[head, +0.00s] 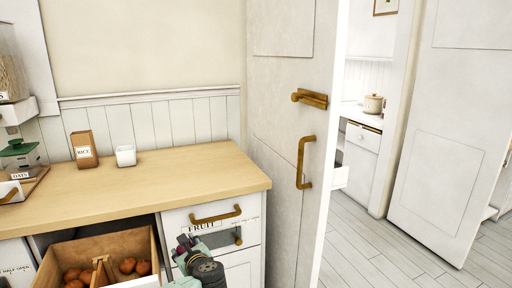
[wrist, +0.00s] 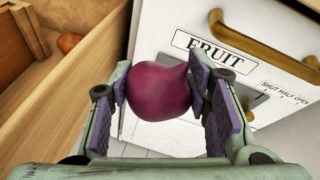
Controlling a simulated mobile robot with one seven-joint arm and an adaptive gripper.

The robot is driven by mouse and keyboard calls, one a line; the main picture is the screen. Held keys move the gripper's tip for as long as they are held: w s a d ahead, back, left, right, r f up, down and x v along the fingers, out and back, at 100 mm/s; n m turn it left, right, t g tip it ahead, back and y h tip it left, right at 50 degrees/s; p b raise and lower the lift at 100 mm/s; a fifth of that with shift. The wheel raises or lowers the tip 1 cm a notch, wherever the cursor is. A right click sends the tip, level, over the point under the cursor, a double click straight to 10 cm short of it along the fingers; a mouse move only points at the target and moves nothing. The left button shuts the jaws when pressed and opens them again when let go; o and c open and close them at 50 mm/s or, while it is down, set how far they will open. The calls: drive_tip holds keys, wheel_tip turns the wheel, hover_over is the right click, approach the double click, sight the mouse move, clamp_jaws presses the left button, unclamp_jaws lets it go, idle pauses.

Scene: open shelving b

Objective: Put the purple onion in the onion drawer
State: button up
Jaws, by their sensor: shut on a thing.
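The purple onion (wrist: 158,92) is held between the two finger pads of my gripper (wrist: 160,95) in the wrist view. My gripper is shut on it, in front of the drawer front labelled FRUIT (wrist: 215,52). In the head view my gripper (head: 184,243) is at the lower middle, and the onion cannot be made out there. An open wooden drawer (head: 150,250) with brown onions (head: 128,265) and a divider is just left of my gripper. Its side wall (wrist: 85,85) and one brown onion (wrist: 70,42) show at left in the wrist view.
The wooden countertop (head: 160,185) carries a RICE box (head: 84,149) and a white cup (head: 125,156). The FRUIT drawer has a brass handle (head: 215,214). A tall white door (head: 290,120) stands right of the counter. Open floor (head: 370,250) lies farther right.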

drive_tip(key=s+d+f+m+h, duration=0.1)
drive_tip(key=d+f+m+h, duration=0.2)
drive_tip(key=d+f, duration=0.7)
drive_tip(key=s+d+f+m+t+h+b, duration=0.1)
drive_tip(key=s+d+f+m+h, duration=0.1)
drive_tip(key=d+f, duration=0.9)
wheel_tip(320, 180, down, 3)
drive_tip(key=shift+s+d+f+m+t+h, duration=0.1)
drive_tip(key=shift+s+d+m+t+h, duration=0.15)
drive_tip(key=shift+m+h, duration=0.6)
